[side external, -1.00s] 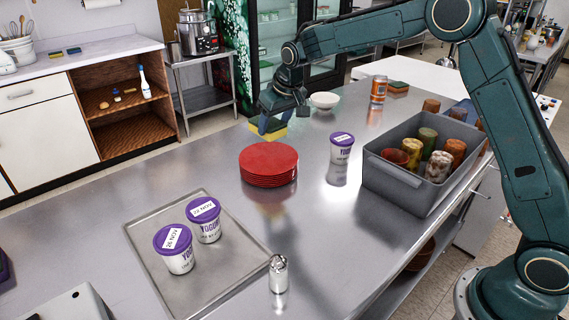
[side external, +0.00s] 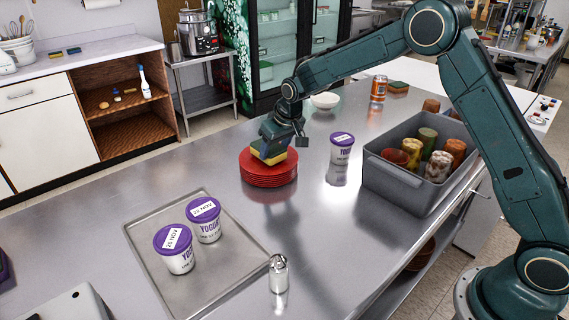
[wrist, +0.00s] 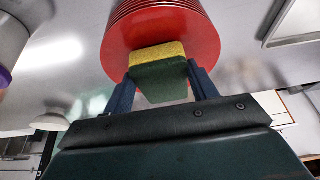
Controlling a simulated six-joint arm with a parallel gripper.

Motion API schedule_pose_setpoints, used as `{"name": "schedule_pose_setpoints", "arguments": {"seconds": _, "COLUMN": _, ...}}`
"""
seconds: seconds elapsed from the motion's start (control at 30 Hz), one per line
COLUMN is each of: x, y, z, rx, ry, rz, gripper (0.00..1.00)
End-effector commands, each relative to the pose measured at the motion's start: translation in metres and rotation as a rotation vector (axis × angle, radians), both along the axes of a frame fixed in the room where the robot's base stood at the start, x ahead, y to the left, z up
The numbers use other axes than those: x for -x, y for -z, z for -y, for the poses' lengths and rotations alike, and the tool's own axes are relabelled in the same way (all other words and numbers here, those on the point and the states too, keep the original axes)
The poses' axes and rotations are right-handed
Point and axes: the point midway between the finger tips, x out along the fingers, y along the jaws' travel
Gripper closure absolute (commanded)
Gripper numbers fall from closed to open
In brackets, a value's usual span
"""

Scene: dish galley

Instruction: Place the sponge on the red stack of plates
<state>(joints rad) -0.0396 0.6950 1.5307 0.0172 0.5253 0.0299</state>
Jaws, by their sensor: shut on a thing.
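The sponge (side external: 270,157), yellow on one side and dark green on the other, is held between the fingers of my gripper (side external: 271,146). In the wrist view my gripper (wrist: 160,88) is shut on the sponge (wrist: 158,65) with a dark finger at each side. The red stack of plates (side external: 268,178) stands on the steel counter. The sponge is over the top of the stack, towards its back edge in the side view. The wrist view shows the red stack (wrist: 160,25) just beyond the sponge. I cannot tell whether the sponge touches the top plate.
A yogurt tub (side external: 342,150) and a grey bin (side external: 400,192) of cups stand right of the plates. A tray (side external: 236,262) with two yogurt tubs lies in front left, near a shaker (side external: 278,275).

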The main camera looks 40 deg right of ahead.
Motion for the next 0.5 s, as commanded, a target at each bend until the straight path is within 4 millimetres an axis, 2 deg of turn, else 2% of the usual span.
{"name": "schedule_pose_setpoints", "arguments": {"seconds": 0.43, "x": 0.0, "y": 0.0037, "z": 0.0, "rx": 0.0, "ry": 0.0, "rz": 0.0, "gripper": 0.63}}
{"name": "schedule_pose_setpoints", "arguments": {"seconds": 0.47, "x": -0.0001, "y": 0.0033, "z": 0.0, "rx": 0.0, "ry": 0.0, "rz": 0.0, "gripper": 0.37}}
{"name": "schedule_pose_setpoints", "arguments": {"seconds": 0.5, "x": -0.0001, "y": 0.0032, "z": 0.0, "rx": 0.0, "ry": 0.0, "rz": 0.0, "gripper": 0.29}}
